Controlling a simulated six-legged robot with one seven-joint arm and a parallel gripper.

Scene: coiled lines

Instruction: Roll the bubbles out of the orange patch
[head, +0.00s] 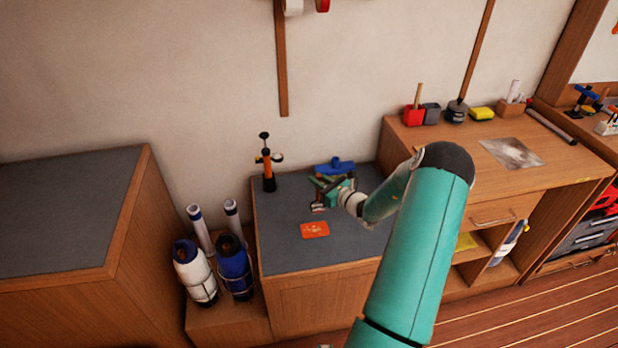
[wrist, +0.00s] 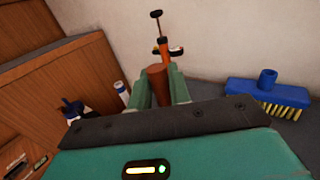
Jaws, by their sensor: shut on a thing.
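The orange patch (head: 315,230) lies flat on the dark top of the low cabinet, with pale marks on its face. My gripper (head: 326,189) is above the same top, behind the patch and slightly to its right. In the wrist view my gripper (wrist: 160,80) has its green fingers shut on a brown, round handle (wrist: 158,86). This looks like the handle of a roller, whose small head (head: 318,206) shows just behind the patch, apart from it in the picture. Whether the head touches the top is unclear. The patch is not visible in the wrist view.
An orange and black hand pump (head: 267,168) stands at the back left of the top. A blue brush (head: 335,166) lies behind my gripper. White and blue bottles (head: 194,272) stand left of the cabinet. The top in front of the patch is clear.

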